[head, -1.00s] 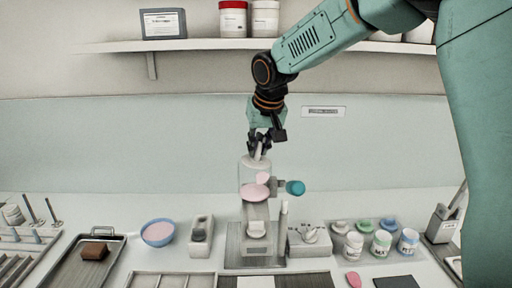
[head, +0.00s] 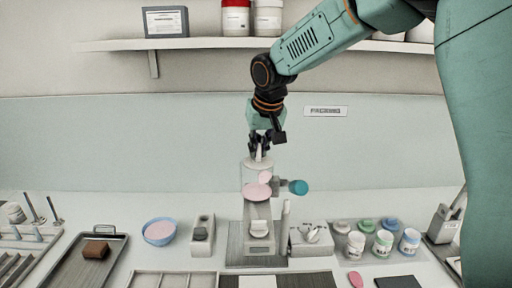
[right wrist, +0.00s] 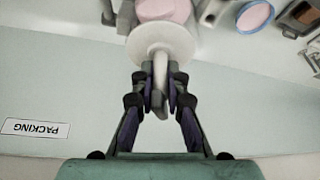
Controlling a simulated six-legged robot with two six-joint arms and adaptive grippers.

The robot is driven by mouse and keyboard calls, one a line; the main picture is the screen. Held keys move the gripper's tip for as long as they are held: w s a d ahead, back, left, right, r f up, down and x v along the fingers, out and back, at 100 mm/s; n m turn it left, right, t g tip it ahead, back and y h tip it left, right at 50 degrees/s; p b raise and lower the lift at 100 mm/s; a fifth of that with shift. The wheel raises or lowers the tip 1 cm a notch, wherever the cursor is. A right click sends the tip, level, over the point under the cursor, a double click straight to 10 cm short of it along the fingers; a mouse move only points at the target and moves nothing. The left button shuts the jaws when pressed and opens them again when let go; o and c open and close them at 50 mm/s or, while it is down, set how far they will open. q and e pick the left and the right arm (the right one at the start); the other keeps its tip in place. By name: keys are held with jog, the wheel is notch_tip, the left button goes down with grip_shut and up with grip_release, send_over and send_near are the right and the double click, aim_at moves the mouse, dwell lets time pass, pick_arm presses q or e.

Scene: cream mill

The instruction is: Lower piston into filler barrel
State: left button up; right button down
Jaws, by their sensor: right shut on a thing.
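The piston is a white disc with an upright stem; the disc (head: 257,163) shows in the head view and, larger, in the right wrist view (right wrist: 162,44). My right gripper (head: 260,150) is shut on the stem (right wrist: 160,72), above the filler. The clear filler barrel (head: 245,176) stands upright on the filler stand, with the disc at its top rim. I cannot tell whether the disc is inside the rim or just above it. Pink cream (head: 257,190) shows lower down, below the disc. My left gripper is not in view.
A teal knob (head: 298,187) sticks out right of the barrel. Around the stand are a blue bowl of pink cream (head: 159,231), a grey switch box (head: 311,240), lidded jars (head: 383,243) and a tray with a brown block (head: 70,272). A shelf (head: 200,44) runs behind my arm.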

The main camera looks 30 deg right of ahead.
jog(key=shift+s+f, duration=0.25)
jog(key=shift+f, duration=0.15)
jog(key=shift+f+b, duration=0.45)
jog(key=shift+f, duration=0.35)
jog(key=shift+a+f+b, duration=0.1)
jog(key=shift+f+b, duration=1.3)
jog(key=shift+f, duration=1.1)
jog(key=shift+s+f, duration=0.1)
jog(key=shift+f, duration=0.15)
jog(key=shift+w+f+b, duration=0.25)
jog(key=shift+f+b, duration=0.1)
jog(key=shift+f, duration=0.05)
jog(key=shift+r, duration=0.1)
